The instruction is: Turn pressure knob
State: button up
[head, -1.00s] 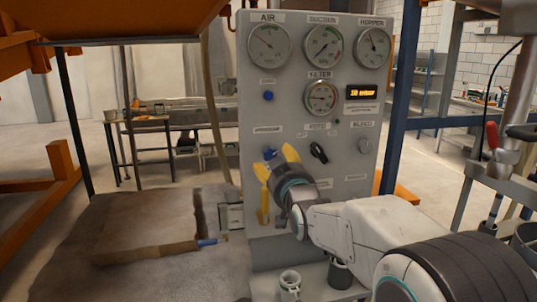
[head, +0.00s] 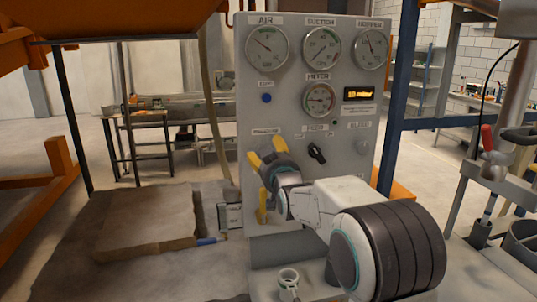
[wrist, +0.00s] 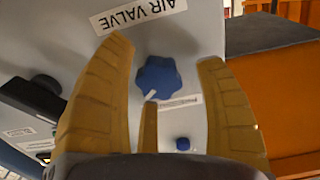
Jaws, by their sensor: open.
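The pressure knob (wrist: 157,77) is blue and lobed, with a white mark near its edge, on the grey panel in the wrist view. In the head view my gripper hides most or all of it. My gripper (head: 266,151) is open, at the lower left of the panel (head: 290,110). In the wrist view my gripper (wrist: 165,50) has a yellow finger on each side of the knob, with visible gaps; a narrow yellow part stands between them. I cannot tell how far the fingertips are from the panel.
Gauges fill the panel's top. A black switch (head: 317,153) and a bleed knob (head: 362,150) lie to the right. A blue button (head: 266,98) is above my gripper. An "AIR VALVE" label (wrist: 138,14) shows beside the knob.

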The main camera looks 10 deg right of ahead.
jog(key=shift+c, duration=0.4)
jog(key=c, duration=0.6)
jog(key=shift+r, duration=0.15)
jog(key=c, duration=0.5)
